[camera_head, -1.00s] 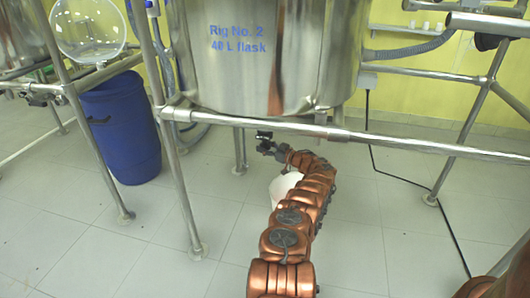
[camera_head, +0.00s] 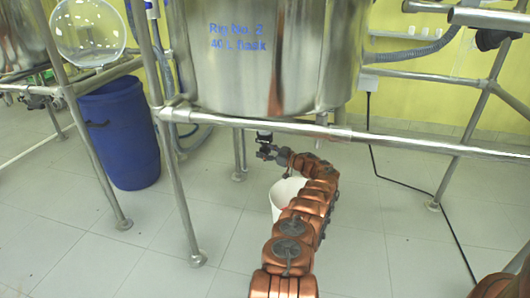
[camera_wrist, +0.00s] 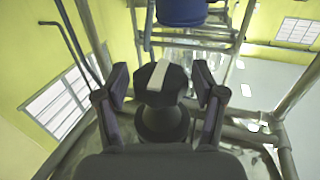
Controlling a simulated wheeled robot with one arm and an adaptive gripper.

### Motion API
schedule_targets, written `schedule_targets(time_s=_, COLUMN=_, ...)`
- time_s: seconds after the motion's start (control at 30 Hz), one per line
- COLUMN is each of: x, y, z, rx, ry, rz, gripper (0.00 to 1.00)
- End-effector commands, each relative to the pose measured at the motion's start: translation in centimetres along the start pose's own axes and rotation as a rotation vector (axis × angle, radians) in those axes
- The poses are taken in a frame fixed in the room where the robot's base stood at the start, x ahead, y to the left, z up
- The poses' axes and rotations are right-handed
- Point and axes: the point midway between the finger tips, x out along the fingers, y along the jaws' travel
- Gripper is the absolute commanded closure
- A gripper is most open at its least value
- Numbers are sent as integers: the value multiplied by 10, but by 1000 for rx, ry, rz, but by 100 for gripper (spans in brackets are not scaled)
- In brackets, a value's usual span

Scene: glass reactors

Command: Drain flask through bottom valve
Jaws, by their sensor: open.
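The steel vessel labelled "Rig No. 2 40 L flask" (camera_head: 235,75) hangs in a pipe frame in the head view. A small dark bottom valve (camera_head: 264,136) shows below it. In the wrist view a black valve knob (camera_wrist: 161,88) with a white stripe sits between the fingers of my gripper (camera_wrist: 161,82). The fingers are open, with a gap on each side of the knob. In the head view my gripper (camera_head: 268,150) is small and dark, just under the valve. A white bucket (camera_head: 284,194) stands on the floor below, partly hidden by my arm.
A blue drum (camera_head: 122,135) stands at the left, with a clear glass globe (camera_head: 88,30) above it. A horizontal frame pipe (camera_head: 390,142) crosses above my arm. A black cable (camera_head: 412,182) runs over the floor at right. The tiled floor around is mostly clear.

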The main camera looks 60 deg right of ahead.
Motion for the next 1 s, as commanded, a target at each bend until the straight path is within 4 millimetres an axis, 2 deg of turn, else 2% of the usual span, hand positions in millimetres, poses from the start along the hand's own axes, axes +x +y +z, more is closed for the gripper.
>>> schedule_targets(time_s=0.33, x=-7, y=0, z=-2, rx=0, ry=-1, rz=0, gripper=31)
schedule_targets(time_s=1.0, x=-71, y=0, z=-1, rx=0, ry=0, rz=-1, gripper=31)
